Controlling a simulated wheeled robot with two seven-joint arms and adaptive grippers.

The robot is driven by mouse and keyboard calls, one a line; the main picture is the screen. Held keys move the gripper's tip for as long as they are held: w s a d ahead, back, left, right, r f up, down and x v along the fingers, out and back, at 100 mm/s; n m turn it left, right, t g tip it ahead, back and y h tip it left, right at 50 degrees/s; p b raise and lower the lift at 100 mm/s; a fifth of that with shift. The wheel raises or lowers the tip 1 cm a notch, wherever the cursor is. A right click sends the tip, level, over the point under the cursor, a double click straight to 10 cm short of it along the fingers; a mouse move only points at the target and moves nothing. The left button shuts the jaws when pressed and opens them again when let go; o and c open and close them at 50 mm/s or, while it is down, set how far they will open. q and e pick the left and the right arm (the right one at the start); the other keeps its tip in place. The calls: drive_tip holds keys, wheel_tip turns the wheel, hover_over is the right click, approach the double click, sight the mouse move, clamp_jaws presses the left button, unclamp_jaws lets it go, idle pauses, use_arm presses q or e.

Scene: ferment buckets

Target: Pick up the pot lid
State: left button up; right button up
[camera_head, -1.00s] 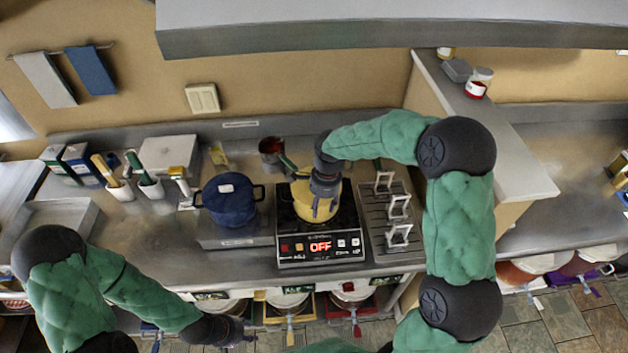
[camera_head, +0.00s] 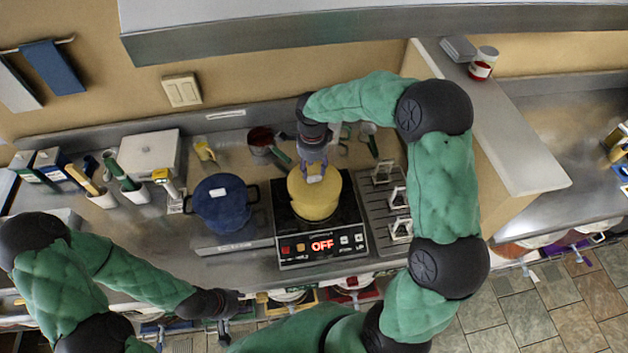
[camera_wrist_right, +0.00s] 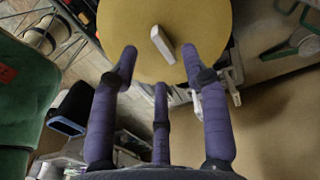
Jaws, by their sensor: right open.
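A round yellow pot lid (camera_head: 327,190) with a pale bar handle sits on the cooker in the middle of the counter. In the right wrist view the lid (camera_wrist_right: 205,22) fills the top, with its handle (camera_wrist_right: 162,45) near the fingertips. My right gripper (camera_head: 314,170) is over the lid, open and empty, pointing down; its purple fingers (camera_wrist_right: 160,64) are spread around the handle's near side. Whether they touch the lid I cannot tell. My left gripper (camera_head: 222,326) hangs low at the counter's front edge; its jaw state is unclear.
The black cooker (camera_head: 284,222) shows OFF. A covered blue pot (camera_head: 225,206) stands to its left, a rack with white holders (camera_head: 372,215) to its right. A red-topped can (camera_head: 262,142) and utensils are behind. A partition wall (camera_head: 500,130) rises to the right.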

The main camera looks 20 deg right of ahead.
sight(312, 178)
drive_tip(key=shift+a+f+p, duration=0.1)
drive_tip(key=shift+f+p, duration=0.5)
drive_tip(key=shift+f, duration=2.1)
drive_tip(key=shift+s, duration=0.1)
clamp_jaws()
